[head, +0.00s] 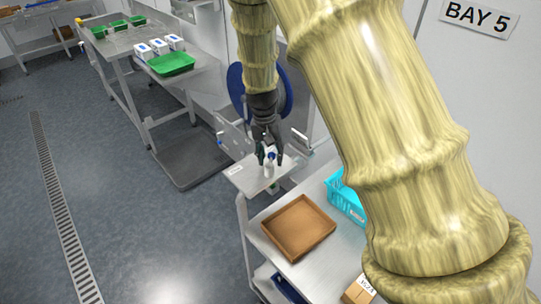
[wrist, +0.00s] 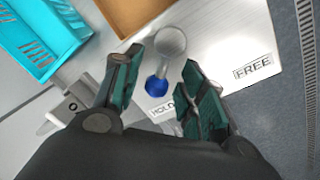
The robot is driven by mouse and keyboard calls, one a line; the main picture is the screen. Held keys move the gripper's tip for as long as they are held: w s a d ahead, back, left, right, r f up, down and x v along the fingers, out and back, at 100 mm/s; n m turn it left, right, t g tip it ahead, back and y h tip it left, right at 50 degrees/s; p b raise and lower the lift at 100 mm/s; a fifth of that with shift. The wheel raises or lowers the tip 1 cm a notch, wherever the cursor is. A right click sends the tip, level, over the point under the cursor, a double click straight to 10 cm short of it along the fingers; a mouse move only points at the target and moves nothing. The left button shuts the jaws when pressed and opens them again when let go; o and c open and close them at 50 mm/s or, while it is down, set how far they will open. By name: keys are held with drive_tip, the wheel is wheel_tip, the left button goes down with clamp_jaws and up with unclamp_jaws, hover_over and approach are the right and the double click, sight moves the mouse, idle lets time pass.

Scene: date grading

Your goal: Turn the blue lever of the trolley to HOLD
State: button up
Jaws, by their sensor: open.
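The trolley's small plate (head: 245,175) stands at the trolley's back end. In the wrist view the lever has a grey round piece (wrist: 171,42), a short pale neck and a blue knob (wrist: 157,86). The blue knob is beside the HOLD label (wrist: 162,107), which a finger partly covers. The FREE label (wrist: 253,72) is farther right. My gripper (wrist: 163,62) is open, with one finger on each side of the lever; contact cannot be told. In the head view my gripper (head: 270,160) is over the plate and partly hides the lever.
A brown tray (head: 299,228) and a turquoise crate (head: 345,198) are on the trolley near the plate. A small box (head: 358,290) is at its front. A steel table with a green tray (head: 171,64) stands behind left. The floor at left is clear.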

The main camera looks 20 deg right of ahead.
wheel_tip(320, 180, up, 12)
drive_tip(key=a, duration=0.1)
drive_tip(key=shift+w+f, duration=0.15)
drive_tip(key=shift+w, duration=0.15)
idle(0.3)
